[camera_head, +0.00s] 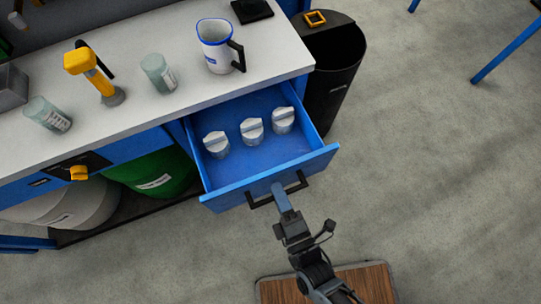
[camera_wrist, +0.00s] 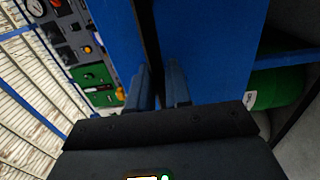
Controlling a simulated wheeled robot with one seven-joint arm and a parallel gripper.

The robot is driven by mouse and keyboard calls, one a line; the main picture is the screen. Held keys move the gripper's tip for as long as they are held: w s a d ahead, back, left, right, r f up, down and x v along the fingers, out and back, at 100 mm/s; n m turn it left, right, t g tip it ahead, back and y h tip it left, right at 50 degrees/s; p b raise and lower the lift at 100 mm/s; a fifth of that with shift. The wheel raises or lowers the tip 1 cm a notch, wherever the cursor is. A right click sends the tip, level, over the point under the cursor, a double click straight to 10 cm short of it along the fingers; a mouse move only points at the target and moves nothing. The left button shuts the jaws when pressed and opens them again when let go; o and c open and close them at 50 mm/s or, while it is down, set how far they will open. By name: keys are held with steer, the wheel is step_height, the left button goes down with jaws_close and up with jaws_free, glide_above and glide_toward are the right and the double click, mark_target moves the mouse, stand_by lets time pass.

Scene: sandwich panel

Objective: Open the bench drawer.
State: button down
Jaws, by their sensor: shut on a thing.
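The blue bench drawer (camera_head: 270,174) stands pulled well out from under the white worktop (camera_head: 190,88) in the head view. Several white knob-shaped pieces (camera_head: 252,131) lie inside it. My gripper (camera_head: 281,190) is at the drawer's front, shut on its black handle (camera_head: 262,200). In the wrist view my gripper's two fingers (camera_wrist: 161,88) straddle the dark handle bar (camera_wrist: 147,45), close against the blue drawer front (camera_wrist: 205,50). The exact contact between fingers and bar is partly hidden.
A black bin (camera_head: 338,70) stands right of the bench. A green drum (camera_head: 155,175) sits underneath.

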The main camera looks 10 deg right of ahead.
steer(key=shift+v, duration=1.5)
steer(key=c, duration=1.1)
jaws_free()
steer(key=shift+c, duration=0.2)
steer(key=v, duration=0.7)
steer(key=shift+s+b, duration=0.35)
steer(key=shift+s, duration=0.05)
steer(key=shift+d, duration=0.1)
